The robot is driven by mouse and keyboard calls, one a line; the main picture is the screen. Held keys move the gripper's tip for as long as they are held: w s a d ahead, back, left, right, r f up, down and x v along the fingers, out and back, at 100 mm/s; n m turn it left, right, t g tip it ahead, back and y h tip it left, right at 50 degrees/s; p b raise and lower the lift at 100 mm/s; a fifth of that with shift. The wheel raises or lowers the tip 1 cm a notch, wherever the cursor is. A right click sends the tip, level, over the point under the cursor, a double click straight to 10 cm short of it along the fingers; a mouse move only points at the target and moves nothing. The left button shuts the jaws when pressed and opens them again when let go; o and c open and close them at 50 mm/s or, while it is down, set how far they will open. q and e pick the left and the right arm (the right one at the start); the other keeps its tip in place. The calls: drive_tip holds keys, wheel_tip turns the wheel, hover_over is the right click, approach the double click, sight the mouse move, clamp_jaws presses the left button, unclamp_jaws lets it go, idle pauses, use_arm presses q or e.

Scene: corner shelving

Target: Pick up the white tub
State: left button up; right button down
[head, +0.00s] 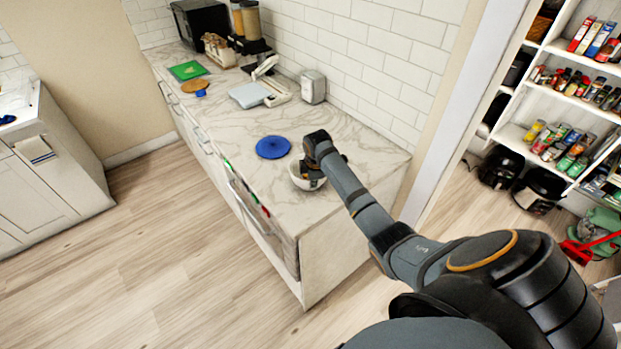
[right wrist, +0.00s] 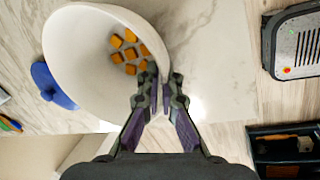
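The white tub (head: 299,181) stands near the front end of the marble counter. In the right wrist view the white tub (right wrist: 82,60) is a round, open bowl with several orange cubes (right wrist: 128,45) at its bottom. My right gripper (head: 316,172) is over the tub's right side and hides part of it. In the right wrist view my right gripper (right wrist: 163,84) has one finger inside the rim and one outside, close against the wall. It looks shut on that wall. My left gripper is not in view.
A blue lid (head: 273,147) lies on the counter (head: 235,122) just behind the tub. A white scale (head: 249,95), a green board (head: 188,71) and a small grey box (head: 313,86) are farther back. Shelves (head: 570,95) stand at the right. The floor at left is clear.

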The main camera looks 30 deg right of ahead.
drive_tip(key=shift+r+b, duration=0.5)
drive_tip(key=shift+r, duration=0.05)
wheel_tip(320, 180, up, 2)
drive_tip(key=shift+b, duration=0.55)
drive_tip(key=s+a+r+b, duration=0.2)
drive_tip(key=s+r+b, duration=0.1)
drive_tip(key=s+r, duration=0.7)
drive_tip(key=shift+s+b, duration=0.4)
drive_tip(key=shift+s, duration=1.55)
